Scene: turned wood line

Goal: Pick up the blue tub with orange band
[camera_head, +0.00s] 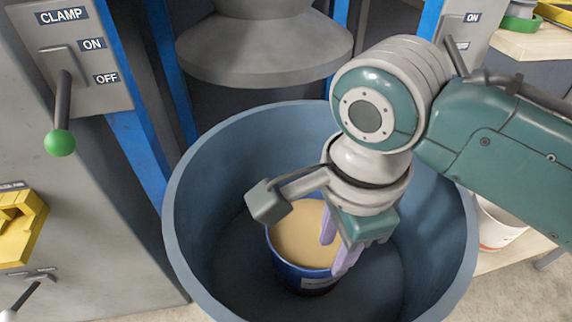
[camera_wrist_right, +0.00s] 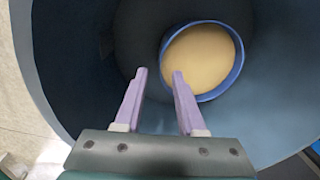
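A blue tub (camera_head: 303,281) with a tan top surface stands on the floor of a large grey-blue drum. It also shows in the right wrist view (camera_wrist_right: 237,72). Only part of a pale mark shows on its side; I cannot make out an orange band. My right gripper (camera_head: 338,258) reaches down into the drum, with its purple fingers at the tub's right side in the head view. In the right wrist view the fingers (camera_wrist_right: 158,75) are apart with nothing between them, and the tub lies beyond the right finger's tip. My left gripper is not in view.
The drum's wall (camera_head: 190,210) surrounds my right gripper and the tub. A grey machine head (camera_head: 265,50) hangs behind the drum. A clamp lever with a green knob (camera_head: 60,143) is at left. A white bucket (camera_head: 498,228) stands right, outside the drum.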

